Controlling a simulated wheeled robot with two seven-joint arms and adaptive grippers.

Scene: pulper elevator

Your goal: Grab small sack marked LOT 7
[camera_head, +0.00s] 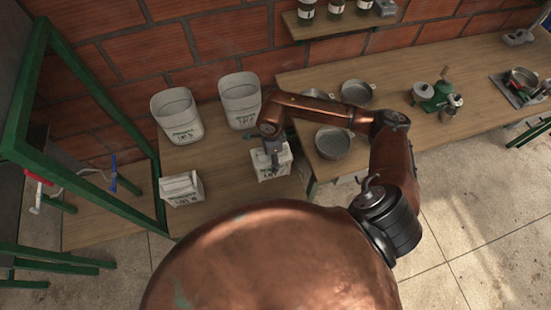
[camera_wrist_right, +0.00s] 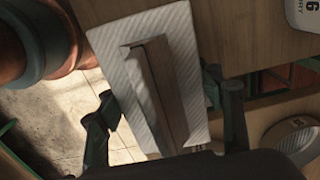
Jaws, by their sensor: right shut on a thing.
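A small white sack (camera_head: 272,165) with dark print on its front is at the front of the wooden table. The print is too small to read surely. My right gripper (camera_head: 274,153) comes down over the sack's top and is shut on it. In the right wrist view the sack (camera_wrist_right: 185,62) fills the space between the fingers (camera_wrist_right: 165,100), with its folded top toward me. I cannot tell whether its base touches the table. A second small white sack (camera_head: 181,189) stands to the left, its lot number unclear. My left gripper is not in view.
Two white bins (camera_head: 178,117) (camera_head: 240,101) stand behind the sacks against the brick wall. Metal bowls (camera_head: 333,143) sit on the adjoining table to the right. A green metal frame (camera_head: 90,90) rises at the left. A jar shelf (camera_head: 345,22) hangs above.

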